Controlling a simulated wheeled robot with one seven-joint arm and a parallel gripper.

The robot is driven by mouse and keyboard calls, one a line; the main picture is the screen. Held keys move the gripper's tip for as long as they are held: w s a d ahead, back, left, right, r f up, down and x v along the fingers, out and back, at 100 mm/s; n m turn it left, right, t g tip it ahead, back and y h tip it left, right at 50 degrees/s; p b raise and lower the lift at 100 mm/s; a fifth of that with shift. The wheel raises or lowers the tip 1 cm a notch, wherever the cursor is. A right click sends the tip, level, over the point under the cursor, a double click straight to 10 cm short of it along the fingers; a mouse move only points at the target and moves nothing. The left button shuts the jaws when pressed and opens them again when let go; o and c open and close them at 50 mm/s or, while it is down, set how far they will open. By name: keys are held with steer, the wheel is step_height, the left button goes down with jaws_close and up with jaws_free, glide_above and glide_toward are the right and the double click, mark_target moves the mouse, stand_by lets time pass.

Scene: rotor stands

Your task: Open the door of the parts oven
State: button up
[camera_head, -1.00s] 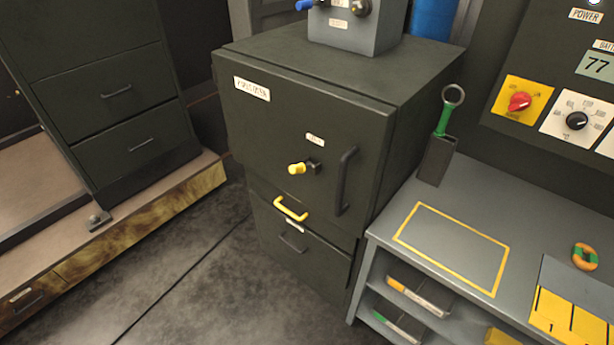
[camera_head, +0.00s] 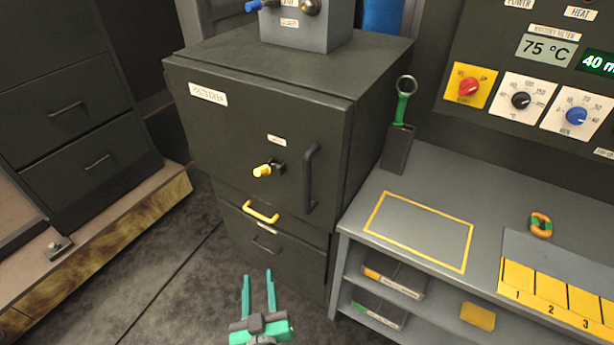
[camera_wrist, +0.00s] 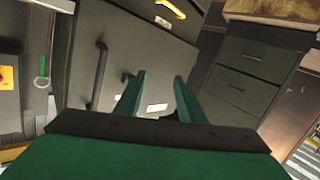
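The parts oven (camera_head: 230,130) is a dark green-grey cabinet with a shut door and a white label at its upper left. A black vertical bar handle (camera_head: 310,178) is on the door's right side. A yellow-tipped latch knob (camera_head: 264,170) sticks out left of the handle. My gripper (camera_head: 258,278) is open and empty, with two green fingers, low in front of the oven and apart from it. In the wrist view the fingers (camera_wrist: 158,95) are spread, and the black handle (camera_wrist: 98,75) shows to their left.
A grey bench (camera_head: 400,205) with a yellow-outlined area stands to the right, close to the oven. A drawer cabinet (camera_head: 80,135) stands to the left. Open floor (camera_head: 175,265) lies in front.

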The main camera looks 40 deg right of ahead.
steer(key=w+d+r+m+g+h, duration=0.2)
steer(key=w+d+r+m+h, duration=0.25)
steer(key=d+r, duration=0.35)
steer(key=m+g+h, duration=0.3)
steer(key=m, duration=0.1)
glide_toward(306, 177)
steer(key=d, duration=0.1)
steer(key=shift+n, duration=0.25)
steer(key=x, duration=1)
steer(key=shift+w, duration=0.3)
steer(key=shift+a, duration=0.1)
jaws_close()
